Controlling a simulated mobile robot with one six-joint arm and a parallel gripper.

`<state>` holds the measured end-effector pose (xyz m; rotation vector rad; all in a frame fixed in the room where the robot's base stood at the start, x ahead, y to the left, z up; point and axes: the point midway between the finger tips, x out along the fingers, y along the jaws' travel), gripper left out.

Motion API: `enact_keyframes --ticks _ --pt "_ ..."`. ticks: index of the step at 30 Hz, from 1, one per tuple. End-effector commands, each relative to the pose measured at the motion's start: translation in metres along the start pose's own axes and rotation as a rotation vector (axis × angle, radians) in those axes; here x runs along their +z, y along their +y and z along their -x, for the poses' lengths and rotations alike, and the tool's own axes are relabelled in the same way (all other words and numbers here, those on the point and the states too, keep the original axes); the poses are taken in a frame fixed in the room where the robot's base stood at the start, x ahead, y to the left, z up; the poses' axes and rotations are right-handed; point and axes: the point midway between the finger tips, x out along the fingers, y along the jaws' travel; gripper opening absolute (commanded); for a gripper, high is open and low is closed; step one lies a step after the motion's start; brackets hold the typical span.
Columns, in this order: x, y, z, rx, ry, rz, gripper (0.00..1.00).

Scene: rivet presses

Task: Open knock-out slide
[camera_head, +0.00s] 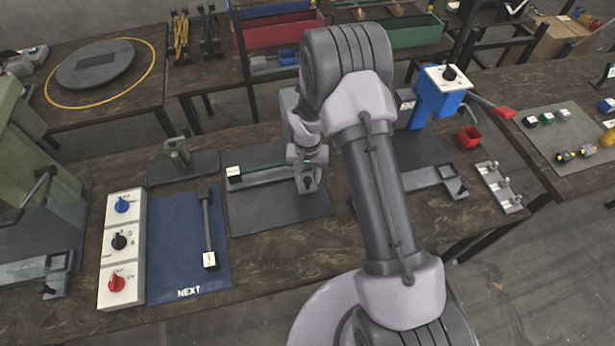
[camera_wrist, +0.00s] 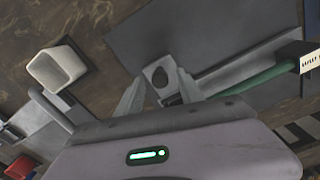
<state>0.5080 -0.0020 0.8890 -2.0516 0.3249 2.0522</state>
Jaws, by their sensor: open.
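A grey slide rail (camera_head: 268,178) lies on a dark mat (camera_head: 280,213) in the head view, with a green rod (camera_head: 262,167) along it and a black end block with a white label (camera_head: 234,173) at its left. In the wrist view the rail (camera_wrist: 235,66), green rod (camera_wrist: 262,79) and labelled black end (camera_wrist: 308,62) run to the right. My gripper (camera_wrist: 160,86) is open at the rail's other end. A grey upright block with a dark round spot (camera_wrist: 160,75) shows between its fingers; contact cannot be told. My arm hides part of the area in the head view.
A panel with three knobs (camera_head: 121,240) and a blue mat (camera_head: 185,262) with a labelled bar are left. A blue press with a red-tipped lever (camera_head: 437,98) stands right. In the wrist view, a pale bin (camera_wrist: 55,68) and red bin (camera_wrist: 20,167) are left.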

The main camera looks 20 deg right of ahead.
Motion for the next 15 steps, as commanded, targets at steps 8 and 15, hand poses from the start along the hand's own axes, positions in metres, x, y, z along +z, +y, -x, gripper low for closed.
enact_keyframes --ticks 8,15 --pt "-0.0001 0.0 -0.0022 0.0 0.0 0.0 0.44" --pt "0.0 0.0 -0.002 0.0 0.0 0.0 0.01"
